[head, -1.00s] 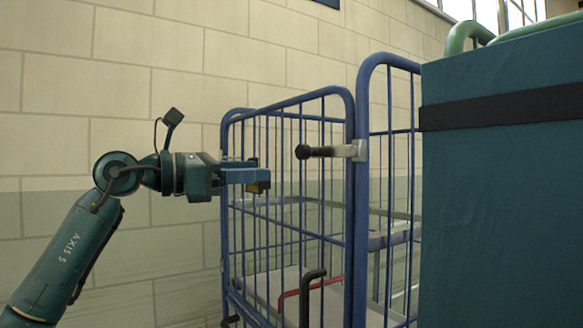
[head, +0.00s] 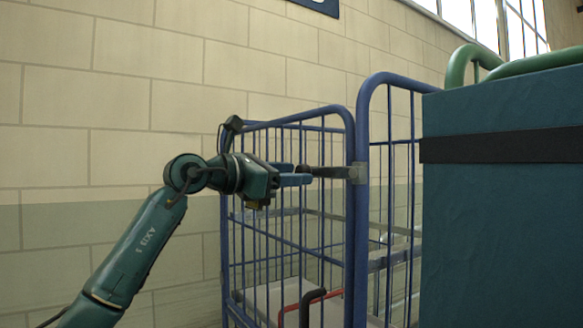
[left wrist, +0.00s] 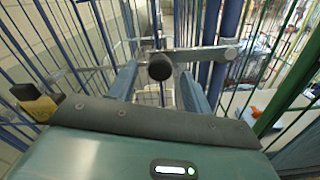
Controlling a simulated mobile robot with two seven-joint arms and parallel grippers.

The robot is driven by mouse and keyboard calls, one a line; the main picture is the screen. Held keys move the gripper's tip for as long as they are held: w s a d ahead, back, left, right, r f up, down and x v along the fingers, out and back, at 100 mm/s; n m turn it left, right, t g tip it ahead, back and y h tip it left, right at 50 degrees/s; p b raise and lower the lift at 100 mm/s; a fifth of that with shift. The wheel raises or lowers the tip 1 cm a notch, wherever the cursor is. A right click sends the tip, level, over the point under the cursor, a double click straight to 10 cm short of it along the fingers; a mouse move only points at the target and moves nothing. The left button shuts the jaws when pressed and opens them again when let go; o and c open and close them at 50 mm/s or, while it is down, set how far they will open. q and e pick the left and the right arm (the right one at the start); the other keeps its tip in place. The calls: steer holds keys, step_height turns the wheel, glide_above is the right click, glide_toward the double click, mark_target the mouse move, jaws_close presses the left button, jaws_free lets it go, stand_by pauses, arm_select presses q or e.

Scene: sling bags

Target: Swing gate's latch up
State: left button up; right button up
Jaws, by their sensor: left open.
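The latch (head: 332,172) is a dark bar with a black knob, lying about level and joined by a grey bracket to the blue gate post. In the left wrist view the round black knob (left wrist: 160,67) shows end-on, with a grey metal bar running right from it. My left gripper (head: 308,179) is open at the knob end of the latch. In the left wrist view its two blue fingers (left wrist: 157,88) stand one on each side of the knob; I cannot tell whether they touch it. The blue barred gate (head: 348,240) is upright. My right gripper is not seen.
A large teal box-like body (head: 500,210) with a black strap fills the right side of the head view. A red and black handle (head: 318,297) shows low in the cage. A pale block wall (head: 120,100) stands behind; the left side is clear.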

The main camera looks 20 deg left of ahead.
arm_select(q)
steer(key=shift+w+d, duration=0.2)
steer(key=shift+w, duration=0.05)
steer(key=shift+c, duration=0.5)
jaws_close()
